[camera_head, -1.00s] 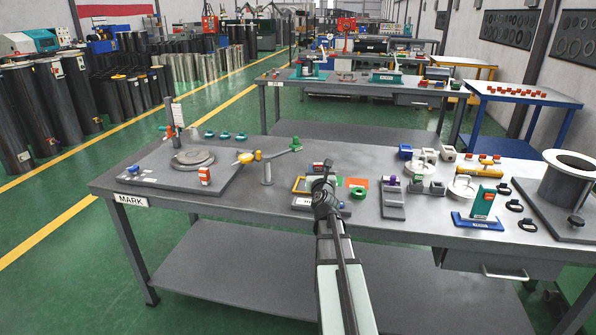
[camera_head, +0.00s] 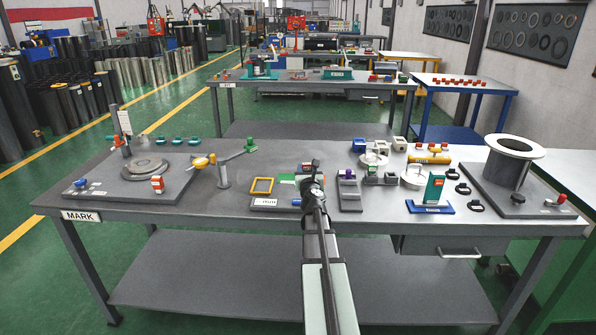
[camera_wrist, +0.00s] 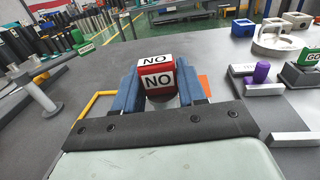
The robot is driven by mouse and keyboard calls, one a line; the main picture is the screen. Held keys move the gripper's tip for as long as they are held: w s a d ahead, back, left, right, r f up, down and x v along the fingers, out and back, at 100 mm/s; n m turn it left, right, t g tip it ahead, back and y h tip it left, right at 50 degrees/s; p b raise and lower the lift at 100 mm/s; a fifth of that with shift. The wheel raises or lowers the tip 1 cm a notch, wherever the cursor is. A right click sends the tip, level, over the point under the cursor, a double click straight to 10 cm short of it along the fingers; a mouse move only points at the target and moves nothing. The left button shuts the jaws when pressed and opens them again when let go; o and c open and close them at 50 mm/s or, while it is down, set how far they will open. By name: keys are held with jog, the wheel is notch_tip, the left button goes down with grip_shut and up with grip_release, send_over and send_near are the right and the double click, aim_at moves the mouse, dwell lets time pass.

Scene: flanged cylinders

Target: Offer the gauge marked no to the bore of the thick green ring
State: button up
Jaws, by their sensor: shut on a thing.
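My gripper (camera_wrist: 158,88) is shut on a red-and-white block gauge (camera_wrist: 156,80) marked NO, which sits between its blue fingers in the wrist view. In the head view my gripper (camera_head: 309,178) is at the middle of the bench, and the gauge there is largely hidden. Small teal-green pieces (camera_head: 178,141) lie in a row at the back left. A green piece (camera_head: 250,145) is at the end of a stand's arm; it also shows in the wrist view (camera_wrist: 86,47). I cannot tell which is the thick ring, and no bore is clearly visible.
A yellow frame (camera_head: 262,186) lies just left of my gripper. A purple-topped holder (camera_head: 347,188) and a GO-marked green gauge (camera_wrist: 308,57) are to the right. A large flanged cylinder (camera_head: 505,165) stands far right. A round grey plate (camera_head: 147,166) is at the left.

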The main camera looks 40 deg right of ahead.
jog(key=shift+h, duration=0.3)
jog(key=d, duration=0.2)
jog(key=d+f, duration=0.1)
jog(key=d, duration=0.3)
jog(key=shift+s+d+f, duration=0.2)
jog(key=shift+s+f, duration=0.15)
jog(key=shift+w, duration=0.3)
jog(key=shift+w+d+f+n+t+y, duration=0.1)
jog(key=shift+w+f+y, duration=0.15)
jog(key=shift+f, duration=0.3)
jog(key=shift+w+d+f+n+t+y, duration=0.1)
jog(key=shift+w+f+y, duration=0.15)
jog(key=shift+f, duration=0.25)
jog(key=shift+w+f+n+t+y, duration=0.1)
jog(key=shift+w+f+y, duration=0.15)
jog(key=shift+f, duration=0.3)
jog(key=shift+f+h, duration=0.25)
jog(key=shift+f, duration=0.55)
dwell(1.6)
jog(key=shift+r, duration=0.2)
jog(key=shift+r, duration=2.45)
